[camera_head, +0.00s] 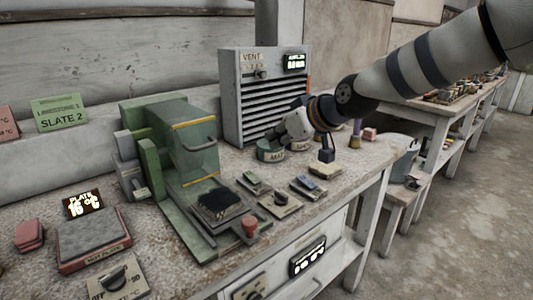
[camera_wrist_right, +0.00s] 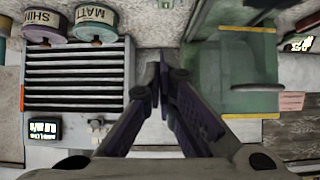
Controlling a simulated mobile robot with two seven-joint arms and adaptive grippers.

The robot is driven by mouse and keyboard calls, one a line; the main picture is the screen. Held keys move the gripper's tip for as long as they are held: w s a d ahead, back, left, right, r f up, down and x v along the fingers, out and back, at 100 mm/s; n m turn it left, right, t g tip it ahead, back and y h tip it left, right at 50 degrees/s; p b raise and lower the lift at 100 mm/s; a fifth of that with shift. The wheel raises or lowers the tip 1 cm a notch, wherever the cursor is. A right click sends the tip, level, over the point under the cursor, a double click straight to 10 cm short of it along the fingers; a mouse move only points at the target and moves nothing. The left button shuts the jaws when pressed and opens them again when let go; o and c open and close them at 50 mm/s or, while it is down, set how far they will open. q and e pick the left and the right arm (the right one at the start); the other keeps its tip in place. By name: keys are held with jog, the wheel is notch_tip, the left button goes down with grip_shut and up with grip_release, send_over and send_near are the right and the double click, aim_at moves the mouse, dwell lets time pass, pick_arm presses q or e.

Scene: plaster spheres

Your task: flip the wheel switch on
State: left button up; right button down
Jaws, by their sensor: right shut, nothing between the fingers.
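Several small plates with switches lie on the bench in the head view: a plate with a round knob (camera_head: 281,204), a plate with a lever (camera_head: 253,182) and a darker plate (camera_head: 307,187). Their labels are too small to read, so I cannot tell which is the wheel switch. The green machine with a clear guard (camera_head: 195,150) stands behind and left of them; its guard also shows in the wrist view (camera_wrist_right: 235,75). My right gripper (camera_head: 273,136) is above the bench near the vent unit, apart from the switches. Its fingers (camera_wrist_right: 163,62) are shut and empty. My left gripper is not in view.
The louvred vent unit (camera_head: 264,95) stands at the back. A pot marked MATT (camera_head: 270,154) sits before it. A red knob (camera_head: 250,226) is near the bench's front edge.

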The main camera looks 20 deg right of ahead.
jog(key=b, duration=0.2)
send_over(253, 175)
jog(key=f, duration=0.6)
jog(key=shift+s+d+f, duration=0.2)
jog(key=shift+s+f, duration=0.1)
jog(key=shift+f, duration=0.05)
jog(key=shift+w+a+f, duration=0.1)
jog(key=shift+w+f, duration=0.05)
jog(key=shift+f, duration=0.35)
jog(key=shift+w+a+f, duration=0.1)
jog(key=shift+f, duration=0.4)
jog(key=shift+w+f, duration=0.1)
jog(key=shift+f, duration=0.5)
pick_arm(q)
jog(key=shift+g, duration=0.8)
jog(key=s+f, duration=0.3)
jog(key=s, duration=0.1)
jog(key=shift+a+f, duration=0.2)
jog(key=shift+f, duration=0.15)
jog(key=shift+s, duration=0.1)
